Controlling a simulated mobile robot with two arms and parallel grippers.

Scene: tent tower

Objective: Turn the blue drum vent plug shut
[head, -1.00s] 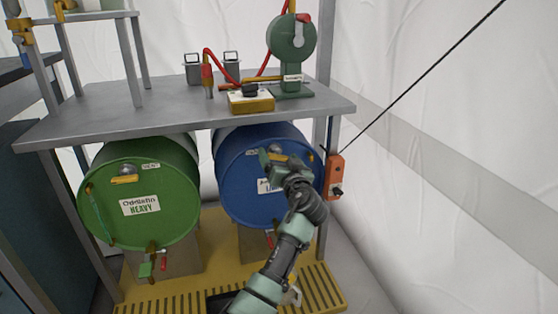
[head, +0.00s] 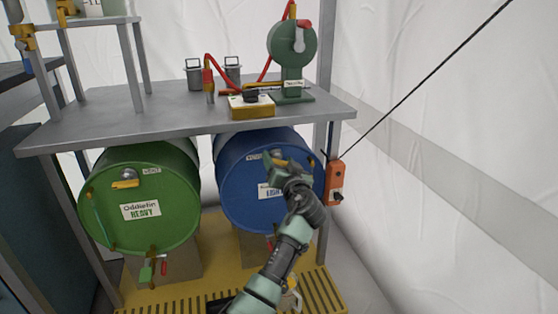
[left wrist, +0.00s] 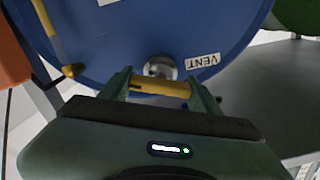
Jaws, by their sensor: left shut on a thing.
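The blue drum (head: 240,193) lies on its side under the bench, its round face toward me. Its vent plug, a silver boss with a yellow handle, is near the top of that face. In the left wrist view the yellow handle (left wrist: 160,88) lies across the picture below the silver boss (left wrist: 160,67), beside the VENT label (left wrist: 203,61). My left gripper (head: 272,160) is at the plug, partly hiding it in the head view. Its two fingers (left wrist: 162,90) are shut on the handle, one at each end. My right gripper does not show.
The green drum (head: 135,190) with its own yellow vent handle (head: 125,184) lies to the left. The grey bench top (head: 150,121) is close above both drums. An orange box (head: 335,182) hangs by the bench leg at the right. A yellow slatted base (head: 190,297) is below.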

